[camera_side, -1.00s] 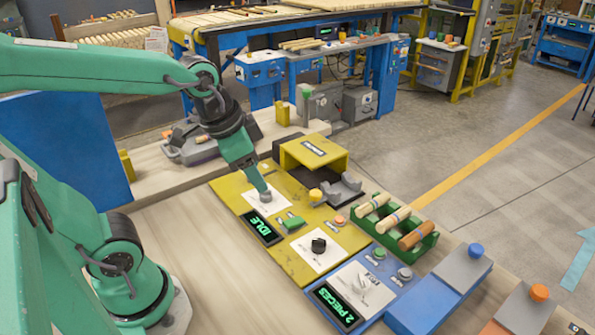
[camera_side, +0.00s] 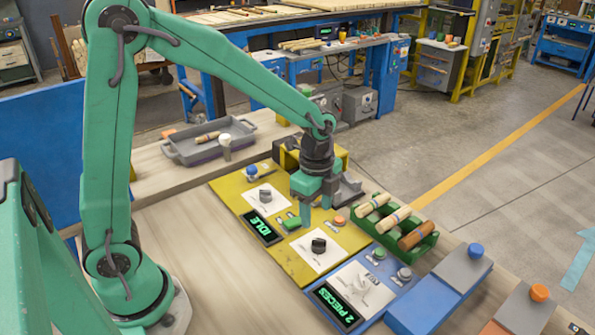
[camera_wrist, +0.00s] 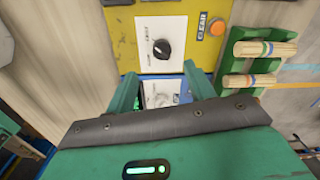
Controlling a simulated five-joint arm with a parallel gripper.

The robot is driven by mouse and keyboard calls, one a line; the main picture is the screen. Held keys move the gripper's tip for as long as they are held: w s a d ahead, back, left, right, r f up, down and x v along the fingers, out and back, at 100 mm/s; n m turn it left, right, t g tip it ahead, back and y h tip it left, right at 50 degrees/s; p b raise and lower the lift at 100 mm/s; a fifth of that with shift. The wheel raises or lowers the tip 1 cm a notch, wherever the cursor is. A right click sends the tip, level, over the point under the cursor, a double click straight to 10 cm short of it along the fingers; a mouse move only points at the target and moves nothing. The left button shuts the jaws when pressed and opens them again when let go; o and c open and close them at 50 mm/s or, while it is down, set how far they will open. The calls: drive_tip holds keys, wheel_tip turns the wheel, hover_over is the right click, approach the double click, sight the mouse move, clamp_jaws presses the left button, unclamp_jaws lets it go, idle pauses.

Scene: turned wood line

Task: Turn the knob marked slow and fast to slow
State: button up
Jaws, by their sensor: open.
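A black knob (camera_side: 318,245) sits on a white card on the yellow panel (camera_side: 286,262). It also shows at the top of the wrist view (camera_wrist: 161,48), with small lettering that I cannot read. A grey knob (camera_side: 264,196) on another white card is at the panel's far left. A third, pale dial (camera_side: 362,287) is on the blue panel. I cannot tell by lettering which is marked slow and fast. My gripper (camera_side: 316,208) is open and empty, pointing down above the yellow panel, behind the black knob and apart from it. Its fingers show in the wrist view (camera_wrist: 163,88).
A green button (camera_side: 292,223) and an orange button (camera_side: 340,220) flank my gripper. A green rack (camera_side: 408,238) of turned wood pieces stands right. The blue panel's display reads 2 PIECES (camera_side: 338,305).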

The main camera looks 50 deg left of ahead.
sight(319, 239)
drive_tip(key=shift+w+d+f+m, duration=0.2)
drive_tip(key=shift+f+m, duration=0.1)
drive_tip(key=shift+f, duration=0.2)
drive_tip(key=shift+w+d+f+m, duration=0.15)
drive_tip(key=shift+f+m, duration=0.15)
drive_tip(key=shift+f, duration=0.15)
drive_tip(key=shift+f, duration=0.1)
drive_tip(key=shift+f, duration=3.8)
drive_tip(key=c, duration=1)
